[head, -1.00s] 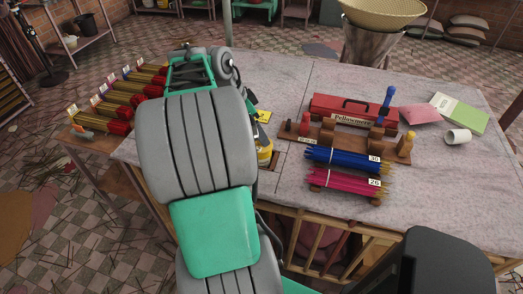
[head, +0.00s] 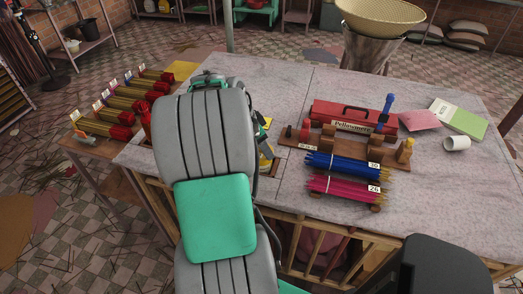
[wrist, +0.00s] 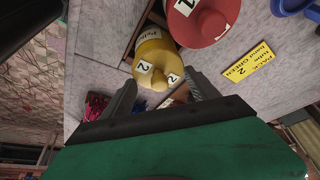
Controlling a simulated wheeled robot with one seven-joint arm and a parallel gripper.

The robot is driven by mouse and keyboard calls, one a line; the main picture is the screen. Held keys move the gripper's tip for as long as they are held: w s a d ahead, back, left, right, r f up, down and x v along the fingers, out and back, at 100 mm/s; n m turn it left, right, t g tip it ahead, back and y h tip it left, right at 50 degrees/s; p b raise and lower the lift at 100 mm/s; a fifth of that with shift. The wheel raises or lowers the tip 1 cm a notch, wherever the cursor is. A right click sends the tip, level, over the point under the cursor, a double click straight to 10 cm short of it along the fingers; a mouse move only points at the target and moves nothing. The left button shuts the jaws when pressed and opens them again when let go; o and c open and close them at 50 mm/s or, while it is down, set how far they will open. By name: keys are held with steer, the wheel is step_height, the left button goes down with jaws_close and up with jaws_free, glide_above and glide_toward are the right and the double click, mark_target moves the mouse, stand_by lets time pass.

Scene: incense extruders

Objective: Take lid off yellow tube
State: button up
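The yellow tube (wrist: 160,45) stands in the wrist view with its round yellow lid and small knob facing the camera. White labels marked 2 are on it. In the head view the yellow tube (head: 266,160) shows only in part, beside my arm. My gripper (wrist: 162,92) is open and empty. Its two fingers are spread to either side of the lid's knob in the picture; I cannot tell whether they touch it. In the head view the fingers are hidden behind my arm.
A red-lidded tube (wrist: 203,20) stands close to the yellow one. A yellow card (wrist: 249,64) lies nearby. A red toolbox (head: 350,115), blue bundle (head: 340,163) and pink bundle (head: 335,184) are right of my arm. The table's right side has clear room.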

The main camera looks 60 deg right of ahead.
steer(key=c, duration=0.8)
